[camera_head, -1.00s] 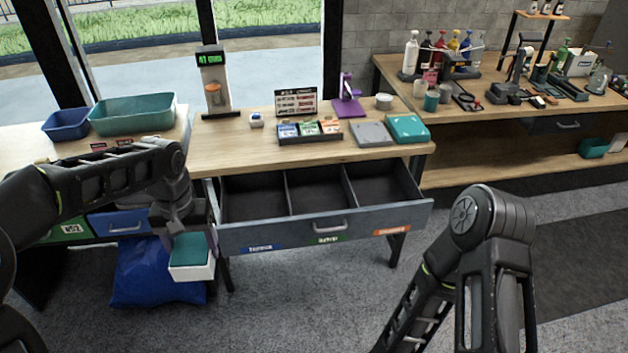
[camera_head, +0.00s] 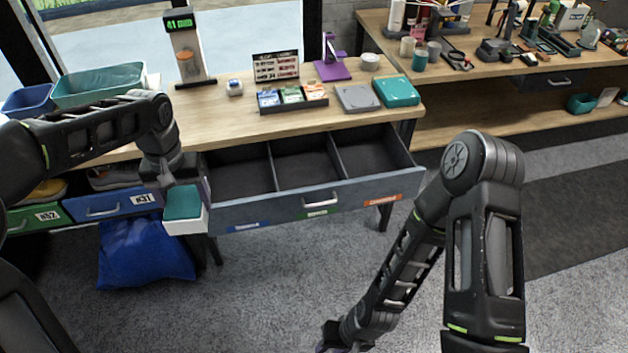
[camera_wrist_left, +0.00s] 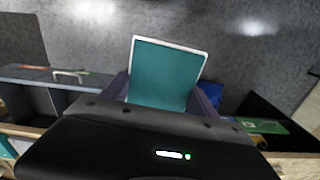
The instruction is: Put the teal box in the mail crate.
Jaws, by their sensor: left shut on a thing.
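A box with a teal top and white sides (camera_head: 183,204) hangs from my left gripper (camera_head: 178,182), left of the open drawer and above the floor. The left gripper is shut on it. In the left wrist view the teal top (camera_wrist_left: 165,75) lies between the fingers (camera_wrist_left: 160,92). A flat teal case (camera_head: 397,91) also lies on the table's right end. I cannot make out a mail crate for certain. My right arm reaches down at the lower right; its gripper is mostly cut off by the bottom edge.
An open drawer (camera_head: 319,200) with three empty compartments juts from the wooden table (camera_head: 215,118). A teal bin (camera_head: 98,86) and blue bin (camera_head: 27,101) stand at left. A blue bag (camera_head: 146,252) lies on the floor below the held box. The floor in front is clear.

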